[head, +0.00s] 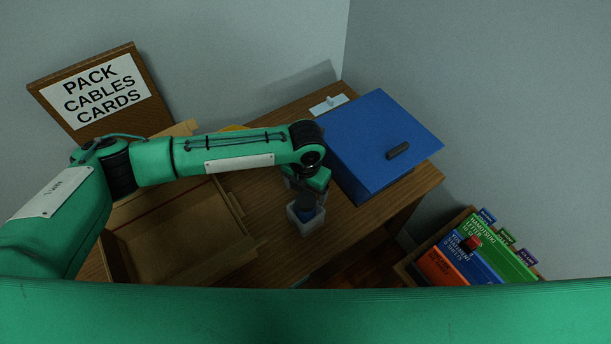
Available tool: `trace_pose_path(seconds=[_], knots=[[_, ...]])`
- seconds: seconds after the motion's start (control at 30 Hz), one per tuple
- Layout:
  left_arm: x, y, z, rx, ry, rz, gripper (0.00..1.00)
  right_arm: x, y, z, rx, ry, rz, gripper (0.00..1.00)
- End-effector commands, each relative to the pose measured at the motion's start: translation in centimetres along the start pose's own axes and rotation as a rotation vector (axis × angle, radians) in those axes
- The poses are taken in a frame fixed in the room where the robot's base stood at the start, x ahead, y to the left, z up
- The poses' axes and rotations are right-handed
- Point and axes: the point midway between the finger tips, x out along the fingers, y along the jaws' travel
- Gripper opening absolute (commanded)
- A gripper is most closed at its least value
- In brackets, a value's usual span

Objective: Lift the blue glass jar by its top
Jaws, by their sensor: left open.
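My left arm reaches in from the left over the table. My left gripper (306,216) points down near the table's front edge, left of the big blue box, and is open. A small patch of blue, likely the blue glass jar (313,213), shows at the pale fingers. Most of it is hidden by the gripper and wrist, so I cannot tell whether the fingers touch it. My right gripper is not in view.
A big blue box (372,135) with a dark handle stands right of the gripper. An open cardboard box (180,235) lies to the left. A sign board (95,90) stands behind. A crate of coloured folders (480,250) is at lower right. Wooden tabletop (345,225) shows bare near the gripper.

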Motion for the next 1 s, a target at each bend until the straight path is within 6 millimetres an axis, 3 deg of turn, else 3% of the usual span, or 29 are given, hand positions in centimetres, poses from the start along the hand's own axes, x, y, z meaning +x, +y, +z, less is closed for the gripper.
trace_pose_path(seconds=[0.2, 0.4, 0.83, 0.87, 1.0], knots=[[4.1, -0.1, 0.0, -0.002, 0.003, 0.000, 0.79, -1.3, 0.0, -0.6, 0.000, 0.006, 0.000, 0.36], [6.8, -0.1, 0.0, -0.002, 0.001, 0.000, 0.79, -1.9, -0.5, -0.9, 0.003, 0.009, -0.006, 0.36], [8.1, -0.1, 0.0, 0.000, -0.001, 0.000, 0.79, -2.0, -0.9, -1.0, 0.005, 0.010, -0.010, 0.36], [8.0, -0.1, 0.0, 0.000, -0.001, 0.000, 0.77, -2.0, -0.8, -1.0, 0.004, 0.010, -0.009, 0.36], [8.0, 0.0, 0.0, -0.001, -0.001, 0.000, 0.50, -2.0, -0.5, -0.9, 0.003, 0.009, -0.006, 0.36]])
